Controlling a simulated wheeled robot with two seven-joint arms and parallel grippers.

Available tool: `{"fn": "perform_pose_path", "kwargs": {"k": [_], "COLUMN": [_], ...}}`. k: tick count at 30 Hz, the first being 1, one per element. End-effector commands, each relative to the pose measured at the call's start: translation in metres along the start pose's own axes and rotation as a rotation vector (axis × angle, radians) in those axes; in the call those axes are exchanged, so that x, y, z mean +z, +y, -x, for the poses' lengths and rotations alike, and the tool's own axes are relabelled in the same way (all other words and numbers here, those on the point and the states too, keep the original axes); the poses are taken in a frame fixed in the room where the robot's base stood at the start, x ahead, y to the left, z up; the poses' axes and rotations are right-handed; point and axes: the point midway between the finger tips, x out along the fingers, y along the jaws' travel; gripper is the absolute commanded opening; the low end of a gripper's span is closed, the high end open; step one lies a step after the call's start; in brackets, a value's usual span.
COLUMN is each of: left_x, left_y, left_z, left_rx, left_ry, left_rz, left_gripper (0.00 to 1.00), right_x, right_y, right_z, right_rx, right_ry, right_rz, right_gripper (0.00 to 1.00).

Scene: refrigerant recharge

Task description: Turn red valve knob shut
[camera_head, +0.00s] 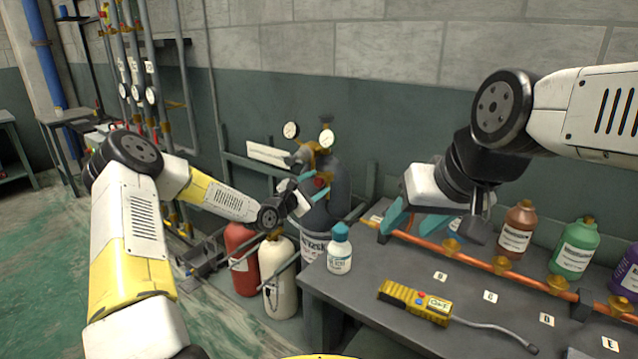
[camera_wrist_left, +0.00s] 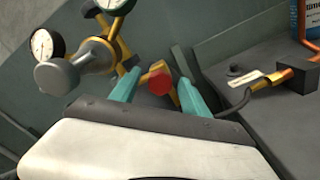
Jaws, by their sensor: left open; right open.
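The red valve knob (camera_head: 321,181) sits on brass fittings at the top of a dark grey cylinder (camera_head: 338,178). In the left wrist view the round red knob (camera_wrist_left: 159,82) shows between the two teal fingertips of my left gripper (camera_wrist_left: 158,77). The left gripper is open, with a finger to each side of the knob; I cannot tell if either touches it. My right gripper (camera_head: 415,222) is open over the back of the workbench, near a copper pipe (camera_head: 475,256), away from the knob.
Two pressure gauges (camera_head: 291,130) (camera_head: 327,138) stand above the knob. Red (camera_head: 240,255) and cream (camera_head: 279,270) cylinders stand below. The grey bench (camera_head: 375,325) holds a white bottle with a blue cap (camera_head: 340,252), a yellow detector (camera_head: 413,300) and several coloured bottles at the right.

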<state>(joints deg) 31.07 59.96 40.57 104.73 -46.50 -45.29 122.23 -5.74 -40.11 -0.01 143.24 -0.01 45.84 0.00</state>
Motion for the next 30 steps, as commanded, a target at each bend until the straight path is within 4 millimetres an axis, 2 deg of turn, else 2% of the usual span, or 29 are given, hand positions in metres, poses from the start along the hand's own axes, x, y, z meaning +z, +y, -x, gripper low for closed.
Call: {"fn": "perform_pose_path", "kwargs": {"k": [4,13,21,30], "left_x": [0.0,-0.0002,-0.0001,0.0], "left_y": [0.0002,0.0,0.0001,0.0001], "left_z": [-0.0124,-0.0147,-0.0146,-0.0146], "left_rx": [0.0,-0.001,0.0,0.0], "left_ry": [0.001,0.002,0.001,0.001], "left_rz": [0.0,0.0,0.0,-0.025], "left_gripper": [0.54,0.54,0.01,0.0], "right_x": [0.0,0.0,0.0,0.0], "right_y": [0.0,0.0,0.0,0.0], "right_z": [0.0,0.0,0.0,0.0], "right_rx": [0.0,0.0,0.0,0.0], "right_ry": [0.0,0.0,0.0,0.0], "right_rz": [0.0,0.0,0.0,0.0], "right_gripper": [0.52,0.52,0.52,0.52]}}
